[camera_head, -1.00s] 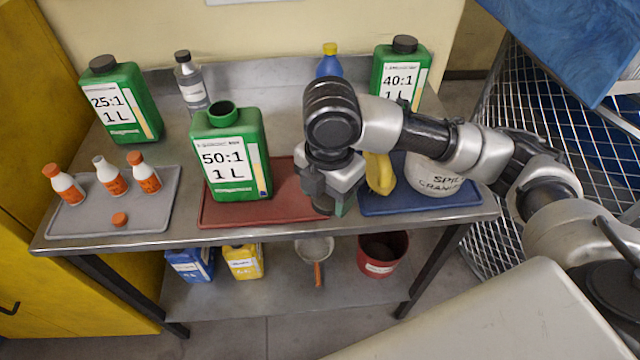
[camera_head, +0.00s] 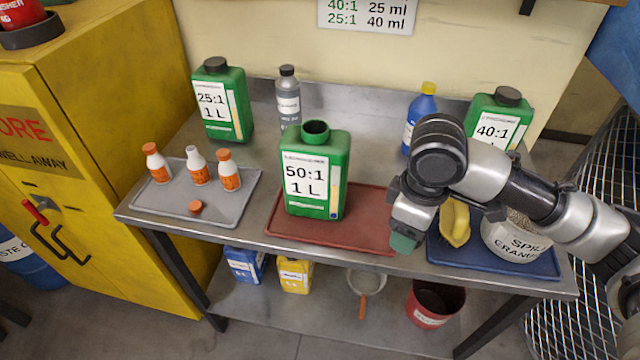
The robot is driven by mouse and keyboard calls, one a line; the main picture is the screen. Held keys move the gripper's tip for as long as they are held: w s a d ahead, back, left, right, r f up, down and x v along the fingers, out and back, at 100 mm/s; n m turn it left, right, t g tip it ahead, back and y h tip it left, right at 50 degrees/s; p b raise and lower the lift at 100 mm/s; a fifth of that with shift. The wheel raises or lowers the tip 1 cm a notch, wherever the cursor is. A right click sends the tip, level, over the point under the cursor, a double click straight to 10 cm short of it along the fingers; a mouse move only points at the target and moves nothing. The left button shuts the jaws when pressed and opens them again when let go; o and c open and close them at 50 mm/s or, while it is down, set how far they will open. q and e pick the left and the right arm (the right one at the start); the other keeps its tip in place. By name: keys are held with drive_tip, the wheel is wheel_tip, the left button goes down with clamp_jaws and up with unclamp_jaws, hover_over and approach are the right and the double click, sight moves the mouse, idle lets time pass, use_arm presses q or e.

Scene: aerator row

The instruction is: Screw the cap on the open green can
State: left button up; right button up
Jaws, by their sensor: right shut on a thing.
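The open green can (camera_head: 314,184), labelled 50:1 1 L, stands upright on the left part of the red tray (camera_head: 365,232). Its neck (camera_head: 315,129) is bare and has no cap on it. My right gripper (camera_head: 403,236) is to the right of the can, apart from it, pointing down over the right end of the red tray. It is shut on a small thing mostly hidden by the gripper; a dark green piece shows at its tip. I cannot make out clearly whether this is the cap. My left gripper is not in view.
Capped green cans, 25:1 (camera_head: 222,103) and 40:1 (camera_head: 497,118), stand behind. A grey bottle (camera_head: 288,100) and blue bottle (camera_head: 420,115) stand there too. Left, a grey tray (camera_head: 240,199) holds small bottles and an orange cap (camera_head: 195,207). Right, a blue tray (camera_head: 440,247) holds a yellow thing (camera_head: 455,224) and a white tub (camera_head: 515,240).

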drive_tip(key=m, duration=0.5)
drive_tip(key=shift+w+d, duration=0.2)
drive_tip(key=shift+d, duration=0.2)
drive_tip(key=m, duration=0.5)
drive_tip(key=shift+w+d+m, duration=0.15)
drive_tip(key=shift+d+m, duration=0.2)
drive_tip(key=shift+m, duration=0.05)
